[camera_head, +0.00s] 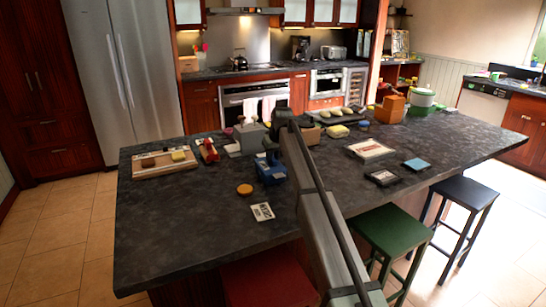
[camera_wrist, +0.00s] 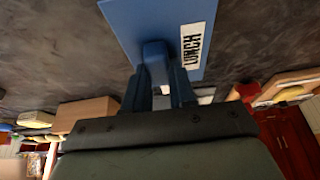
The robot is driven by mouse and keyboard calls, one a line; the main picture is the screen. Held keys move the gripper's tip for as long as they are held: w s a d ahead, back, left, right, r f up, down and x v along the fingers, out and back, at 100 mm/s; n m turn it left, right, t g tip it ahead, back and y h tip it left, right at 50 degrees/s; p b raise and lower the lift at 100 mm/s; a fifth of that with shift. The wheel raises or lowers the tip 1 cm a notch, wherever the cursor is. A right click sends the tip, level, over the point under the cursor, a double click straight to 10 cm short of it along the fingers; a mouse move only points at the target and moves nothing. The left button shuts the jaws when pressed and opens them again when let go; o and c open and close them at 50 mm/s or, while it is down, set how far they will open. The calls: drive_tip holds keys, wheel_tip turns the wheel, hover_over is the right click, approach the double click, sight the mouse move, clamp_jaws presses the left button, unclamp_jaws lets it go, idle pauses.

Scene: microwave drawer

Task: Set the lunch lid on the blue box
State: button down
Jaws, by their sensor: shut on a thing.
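My gripper (camera_wrist: 158,88) is shut on the raised blue handle of the lunch lid (camera_wrist: 130,22) in the wrist view. The lid is a flat blue plate with a white LUNCH label beside the handle. Dark table surface shows around it. In the head view, a blue box-like shape (camera_head: 271,172) shows at the middle of the island, just below the end of my arm. I cannot tell there how much of it is box and how much is lid, or whether the two touch. My gripper's fingers are too small to make out in that view.
On the dark island (camera_head: 190,230), a white labelled card (camera_head: 262,211) and a round orange-yellow piece (camera_head: 244,189) lie near the blue shape. A grey block-like object (camera_head: 248,138) and a red item (camera_head: 208,150) stand behind. A board (camera_head: 165,163) lies left. The island's front left is clear.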

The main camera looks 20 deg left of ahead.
drive_tip(key=shift+c, duration=1.9)
unclamp_jaws()
drive_tip(key=shift+r, duration=3.5)
